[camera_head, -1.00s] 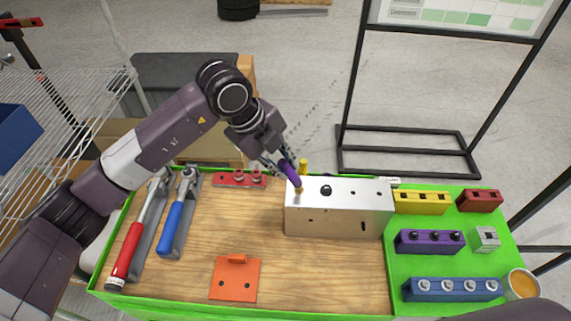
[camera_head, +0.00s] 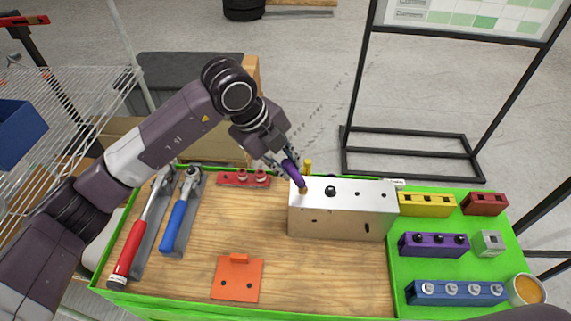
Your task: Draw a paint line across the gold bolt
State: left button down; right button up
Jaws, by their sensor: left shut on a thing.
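The silver chassis block (camera_head: 343,222) stands on the wooden worktop. A gold bolt (camera_head: 304,189) sits on its top near the left end, partly hidden by the marker. Another gold piece (camera_head: 308,167) stands upright just behind that end. A black bolt (camera_head: 330,191) is on the top to the right. My left gripper (camera_head: 283,163) is shut on a purple paint marker (camera_head: 293,174). The marker tilts down to the right, its tip at the gold bolt; I cannot tell whether they touch. No paint line is discernible. My right gripper is not in view.
A red-handled tool (camera_head: 130,250) and a blue-handled ratchet (camera_head: 175,225) lie in holders at left. An orange bracket (camera_head: 237,280) lies in front. Yellow (camera_head: 426,205), purple (camera_head: 433,244) and blue (camera_head: 456,292) bolt holders stand on the green mat at right.

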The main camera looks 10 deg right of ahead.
pick_arm(q)
jog(key=shift+s+d+f, duration=0.1)
jog(key=shift+d, duration=0.15)
dwell(0.3)
jog(key=shift+r+p, duration=0.45)
jog(key=shift+r, duration=0.5)
jog(key=shift+r+p, duration=0.9)
jog(key=shift+r, duration=1.25)
